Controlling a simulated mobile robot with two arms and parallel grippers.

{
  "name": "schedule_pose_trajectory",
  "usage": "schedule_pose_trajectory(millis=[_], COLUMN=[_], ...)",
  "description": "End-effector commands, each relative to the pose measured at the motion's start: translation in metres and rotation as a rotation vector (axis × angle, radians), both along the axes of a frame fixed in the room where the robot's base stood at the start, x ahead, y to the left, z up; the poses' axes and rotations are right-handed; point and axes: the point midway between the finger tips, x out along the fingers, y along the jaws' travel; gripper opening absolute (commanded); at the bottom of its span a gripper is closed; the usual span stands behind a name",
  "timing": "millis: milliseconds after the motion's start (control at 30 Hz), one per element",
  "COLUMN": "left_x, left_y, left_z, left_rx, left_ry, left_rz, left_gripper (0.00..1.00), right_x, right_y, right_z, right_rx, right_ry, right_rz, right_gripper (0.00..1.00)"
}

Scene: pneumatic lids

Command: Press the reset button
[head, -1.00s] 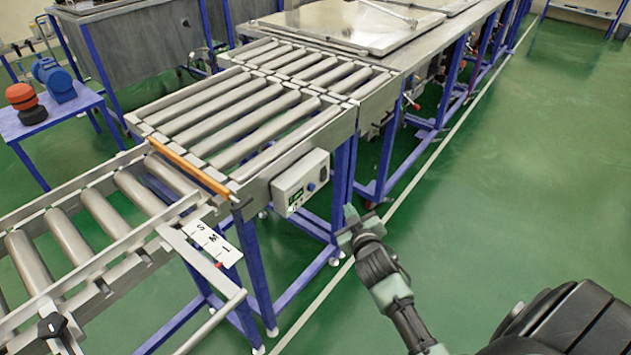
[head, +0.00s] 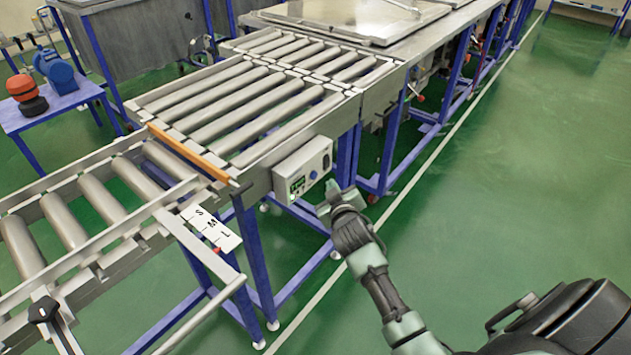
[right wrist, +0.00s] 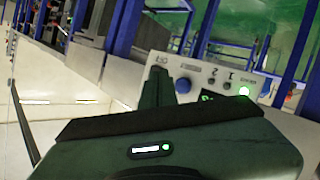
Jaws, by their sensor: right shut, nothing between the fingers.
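A light grey control box (head: 302,168) is fixed to the side of the roller conveyor. It has a green-lit display and a blue button (head: 326,161). The labels are too small to read surely, so I cannot tell which is the reset button. My right gripper (head: 328,194) is shut and empty, just below and right of the box. In the wrist view its fingers (right wrist: 158,88) appear left of the blue button. Contact is not visible.
The roller conveyor (head: 245,115) and its blue legs stand behind the box. A plate marked S, M, L (head: 211,228) and a rail jut out at lower left. A blue side table (head: 50,106) stands far left. Green floor (head: 520,190) is open on the right.

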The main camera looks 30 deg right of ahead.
Motion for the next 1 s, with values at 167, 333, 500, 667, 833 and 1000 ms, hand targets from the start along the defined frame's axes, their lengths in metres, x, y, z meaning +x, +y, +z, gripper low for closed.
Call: schedule_pose_trajectory(millis=[167,333,500,667,833,1000], left_x=[0.001,0.001,0.001,0.002,0.002,0.002], left_y=[0.000,0.000,0.000,0.000,0.000,-0.001], left_z=[-0.005,-0.006,-0.006,-0.006,-0.006,-0.006], left_rx=[0.000,0.000,0.000,0.000,0.000,-0.002], left_ry=[-0.001,-0.001,-0.002,-0.002,-0.002,-0.003], left_rz=[0.000,0.000,0.000,0.000,0.000,0.000], left_gripper=[0.48,0.48,0.48,0.48,0.48,0.48], right_x=[0.014,0.019,0.019,0.019,0.019,0.019], right_y=[0.006,0.008,0.008,0.008,0.008,0.008], right_z=[-0.001,0.000,0.000,0.000,0.000,0.000], right_rx=[0.002,0.001,0.001,0.001,0.001,0.001], right_ry=[0.001,0.001,0.001,0.001,0.001,0.001], right_rz=[0.000,0.000,0.000,0.000,0.000,0.000], right_gripper=[0.00,0.00,0.00,0.00,0.00,0.00])
